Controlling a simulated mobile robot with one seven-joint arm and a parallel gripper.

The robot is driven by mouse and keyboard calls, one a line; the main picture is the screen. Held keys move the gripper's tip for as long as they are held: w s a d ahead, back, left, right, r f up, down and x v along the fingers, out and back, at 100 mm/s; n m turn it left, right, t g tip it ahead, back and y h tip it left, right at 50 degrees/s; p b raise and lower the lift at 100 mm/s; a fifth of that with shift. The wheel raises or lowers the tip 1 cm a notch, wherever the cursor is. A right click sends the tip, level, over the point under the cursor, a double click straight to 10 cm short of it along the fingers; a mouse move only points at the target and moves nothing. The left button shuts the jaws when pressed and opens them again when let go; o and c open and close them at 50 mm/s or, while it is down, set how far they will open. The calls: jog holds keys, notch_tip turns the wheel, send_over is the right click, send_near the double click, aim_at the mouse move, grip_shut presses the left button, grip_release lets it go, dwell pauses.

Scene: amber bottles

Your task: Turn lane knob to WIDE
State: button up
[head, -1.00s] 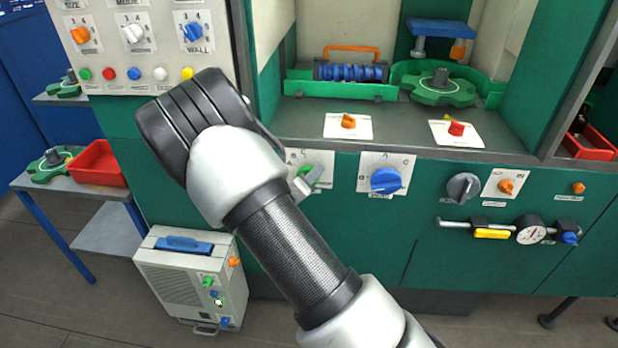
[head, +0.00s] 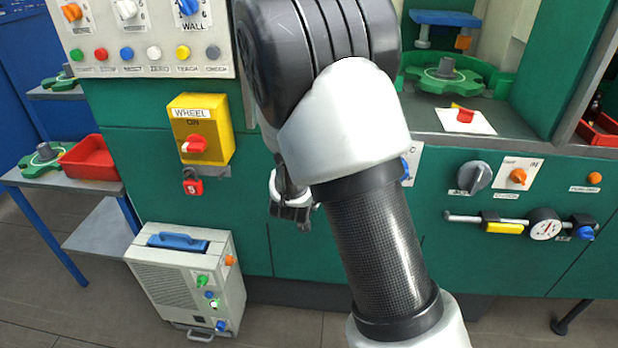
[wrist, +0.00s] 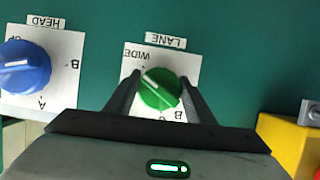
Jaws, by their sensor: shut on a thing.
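The green lane knob (wrist: 160,92) sits on a white plate (wrist: 190,68) in the wrist view, under an upside-down LANE label (wrist: 165,40). The WIDE mark is at the plate's upper left in this view. The knob's white pointer line slants up and left, toward the WIDE mark. My gripper (wrist: 160,80) has one finger on each side of the knob and is shut on it. In the head view my gripper (head: 290,212) is at the green panel front, and my arm hides the lane knob.
A blue HEAD knob (wrist: 25,66) is beside the lane plate in the wrist view. A yellow WHEEL switch box (head: 200,130) with a red knob and a red padlock (head: 193,185) is left of my gripper in the head view. Grey and orange knobs are farther right.

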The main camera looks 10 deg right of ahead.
jog(key=shift+m+b, duration=0.4)
jog(key=shift+b, duration=0.25)
jog(key=shift+r+y, duration=0.1)
jog(key=shift+y, duration=0.2)
jog(key=o, duration=1)
jog(key=shift+o, duration=0.2)
